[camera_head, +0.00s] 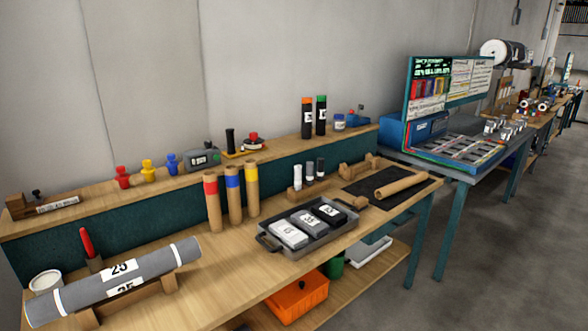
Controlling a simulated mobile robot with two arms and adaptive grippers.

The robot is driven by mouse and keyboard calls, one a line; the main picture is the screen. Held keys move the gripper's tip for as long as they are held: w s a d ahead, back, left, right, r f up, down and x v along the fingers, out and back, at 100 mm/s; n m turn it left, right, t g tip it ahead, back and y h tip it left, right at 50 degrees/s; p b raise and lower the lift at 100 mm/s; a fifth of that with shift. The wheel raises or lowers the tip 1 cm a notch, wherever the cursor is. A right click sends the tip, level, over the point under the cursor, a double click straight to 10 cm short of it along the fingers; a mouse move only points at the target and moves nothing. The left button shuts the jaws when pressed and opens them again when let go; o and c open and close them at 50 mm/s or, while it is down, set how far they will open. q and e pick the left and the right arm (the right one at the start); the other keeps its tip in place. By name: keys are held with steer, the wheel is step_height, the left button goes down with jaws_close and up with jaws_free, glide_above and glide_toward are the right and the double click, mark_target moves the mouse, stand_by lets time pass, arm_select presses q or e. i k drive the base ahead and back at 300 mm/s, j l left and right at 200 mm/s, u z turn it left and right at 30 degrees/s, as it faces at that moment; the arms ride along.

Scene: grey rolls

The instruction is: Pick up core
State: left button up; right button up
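No part of either gripper shows in the head view. Several things could be the core, and I cannot tell which one is meant. A bare brown cardboard tube (403,185) lies on a black mat (366,187) at the bench's right end. Three brown tubes stand upright mid-bench, with a red band (212,205), a blue band (234,199) and a yellow band (252,190). A grey roll labelled 25 (75,295) lies on a wooden cradle (168,283) at the front left.
A grey tray (266,240) with labelled blocks stands right of the upright tubes. A raised shelf (100,193) along the wall holds small items. An orange bin (298,297) sits below. Bare wood (225,265) lies between roll and tray.

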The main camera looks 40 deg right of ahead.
mark_target(403, 184)
steer(key=z, duration=2)
